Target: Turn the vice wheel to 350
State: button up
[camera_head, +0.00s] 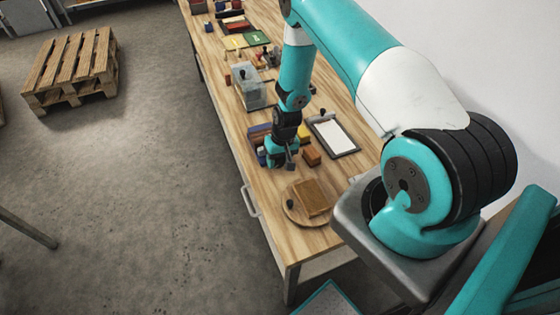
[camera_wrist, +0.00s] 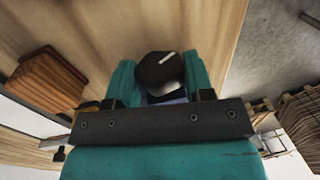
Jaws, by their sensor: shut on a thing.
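In the wrist view a dark, many-sided wheel (camera_wrist: 160,72) with a white pointer mark sits between the teal fingers of my gripper (camera_wrist: 160,88). The mark points to the upper right in that view. My gripper is shut on the wheel. No number scale is readable around it. In the head view my gripper (camera_head: 280,153) reaches down to the near part of the bench, and the arm and fingers hide the wheel. A blue block-like body (camera_head: 259,131) shows just behind the gripper; I cannot tell if it is part of the vice.
On the wooden bench (camera_head: 272,225), a brown block (camera_head: 312,156) and a clipboard (camera_head: 335,137) lie right of my gripper. A round board (camera_head: 302,217) with a brown box is nearer. A grey box-like fixture (camera_head: 249,90) stands beyond. A pallet (camera_head: 75,65) is on the floor.

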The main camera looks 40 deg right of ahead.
jog(key=y+b, duration=0.1)
jog(key=b, duration=0.1)
jog(key=t+y+b, duration=0.1)
jog(key=y+b, duration=0.1)
jog(key=d+y+b, duration=0.1)
jog(key=b, duration=0.1)
jog(key=shift+s+f+t+y, duration=0.1)
jog(key=shift+f+t+y, duration=0.2)
jog(key=shift+f+y, duration=0.1)
jog(key=y+b, duration=0.2)
jog(key=shift+r+b, duration=0.1)
jog(key=shift+b, duration=0.3)
jog(key=shift+r+t+y, duration=0.1)
jog(key=shift+t+y, duration=0.2)
jog(key=o, duration=0.9)
